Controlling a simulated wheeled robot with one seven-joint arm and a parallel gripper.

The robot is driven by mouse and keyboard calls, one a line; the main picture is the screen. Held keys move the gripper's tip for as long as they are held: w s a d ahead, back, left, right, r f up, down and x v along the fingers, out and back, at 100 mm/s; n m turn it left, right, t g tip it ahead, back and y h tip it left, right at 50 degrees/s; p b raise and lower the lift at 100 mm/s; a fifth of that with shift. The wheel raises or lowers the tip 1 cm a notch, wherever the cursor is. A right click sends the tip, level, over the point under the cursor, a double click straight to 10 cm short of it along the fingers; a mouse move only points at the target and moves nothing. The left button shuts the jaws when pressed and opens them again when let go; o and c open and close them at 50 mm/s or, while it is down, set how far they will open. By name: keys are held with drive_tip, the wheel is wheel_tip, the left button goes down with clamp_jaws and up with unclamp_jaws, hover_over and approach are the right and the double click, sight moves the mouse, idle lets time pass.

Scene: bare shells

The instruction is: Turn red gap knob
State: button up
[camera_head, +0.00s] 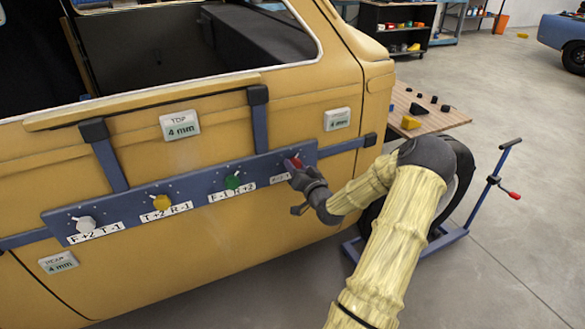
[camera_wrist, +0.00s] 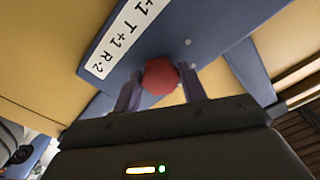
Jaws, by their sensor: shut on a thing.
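The red knob (camera_head: 294,163) sits at the right end of a blue panel (camera_head: 150,193) fixed across the yellow car door. In the wrist view the red knob (camera_wrist: 160,77) shows between two dark fingers. My gripper (camera_head: 297,170) is at the knob, and it also shows in the wrist view (camera_wrist: 160,90), shut on the knob. The knob's label (camera_wrist: 122,35) shows in the wrist view, but my gripper partly hides it in the head view. White (camera_head: 85,224), yellow (camera_head: 161,202) and green (camera_head: 232,182) knobs line the panel to the left.
Small gauges marked 4 mm sit on the door, at top (camera_head: 180,125) and lower left (camera_head: 58,262). A wooden table (camera_head: 440,122) with small parts stands behind my arm. A blue stand (camera_head: 487,190) is at the right.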

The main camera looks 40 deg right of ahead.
drive_tip(key=shift+w+r+m, duration=0.15)
drive_tip(key=shift+r+m, duration=0.1)
drive_tip(key=shift+m, duration=0.85)
drive_tip(key=o, duration=1)
drive_tip(key=shift+f, duration=0.1)
drive_tip(key=shift+c, duration=0.2)
drive_tip(key=shift+f, duration=0.1)
drive_tip(key=b+v, duration=0.1)
drive_tip(key=v, duration=1.6)
drive_tip(key=shift+s+b, duration=0.2)
drive_tip(key=shift+b, duration=0.1)
drive_tip(key=shift+d, duration=0.1)
